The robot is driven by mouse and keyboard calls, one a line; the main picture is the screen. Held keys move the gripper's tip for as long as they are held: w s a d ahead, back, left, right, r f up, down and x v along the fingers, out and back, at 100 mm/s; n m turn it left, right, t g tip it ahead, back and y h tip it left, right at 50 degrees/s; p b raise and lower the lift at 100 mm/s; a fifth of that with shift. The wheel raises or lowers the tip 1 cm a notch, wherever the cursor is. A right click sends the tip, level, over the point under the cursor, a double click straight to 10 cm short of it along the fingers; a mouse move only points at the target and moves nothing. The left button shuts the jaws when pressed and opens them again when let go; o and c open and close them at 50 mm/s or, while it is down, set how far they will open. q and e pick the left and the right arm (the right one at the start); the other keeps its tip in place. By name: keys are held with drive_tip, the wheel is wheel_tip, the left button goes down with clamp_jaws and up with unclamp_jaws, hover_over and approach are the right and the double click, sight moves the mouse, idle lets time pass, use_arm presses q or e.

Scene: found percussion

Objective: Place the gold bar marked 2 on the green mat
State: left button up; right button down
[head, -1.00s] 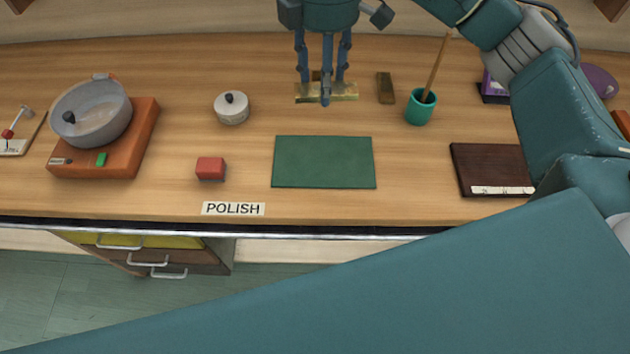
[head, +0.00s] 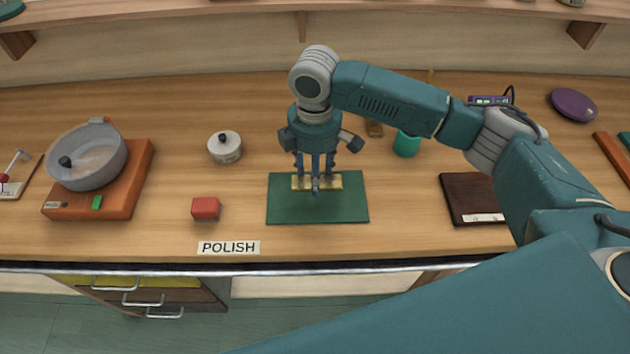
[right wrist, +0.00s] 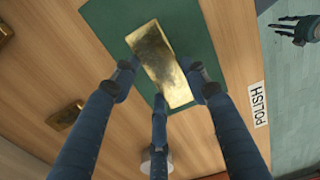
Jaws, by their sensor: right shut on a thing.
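A gold bar (head: 332,181) is in my right gripper (head: 316,188), over the back half of the green mat (head: 290,210). The right wrist view shows the gripper's three blue fingers (right wrist: 160,90) closed around the bar (right wrist: 160,62), with the mat (right wrist: 105,18) beneath. I cannot tell whether the bar touches the mat, and no number is readable on it. Another gold bar (head: 374,129) lies behind the mat, partly covered by my arm. The right wrist view shows a further bar (right wrist: 64,115) on the table. My left gripper (right wrist: 297,28) is at that view's upper right, fingers spread, empty.
A red block (head: 206,208) and a white lidded pot (head: 225,147) stand left of the mat. A POLISH label (head: 229,247) lies in front. An orange burner with a grey pan (head: 88,160) is at left. A teal cup (head: 407,145) and dark board (head: 468,195) are at right.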

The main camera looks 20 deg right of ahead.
wheel_tip(320, 180, down, 3)
drive_tip(key=shift+s+f+p, duration=0.1)
drive_tip(key=shift+f+p, duration=0.05)
drive_tip(key=shift+p, duration=0.15)
drive_tip(key=shift+f, duration=0.25)
use_arm(q)
drive_tip(key=shift+s+d+r, duration=0.1)
drive_tip(key=shift+d+r, duration=0.25)
use_arm(e)
drive_tip(key=shift+f, duration=0.1)
drive_tip(key=c, duration=0.9)
unclamp_jaws()
drive_tip(key=shift+f, duration=0.15)
drive_tip(key=shift+c, duration=0.2)
wheel_tip(320, 180, up, 12)
drive_tip(key=b, duration=0.2)
drive_tip(key=shift+r+b, duration=0.2)
drive_tip(key=shift+b, duration=0.1)
use_arm(q)
wheel_tip(320, 180, down, 3)
drive_tip(key=shift+a+r, duration=0.15)
drive_tip(key=shift+r, duration=0.05)
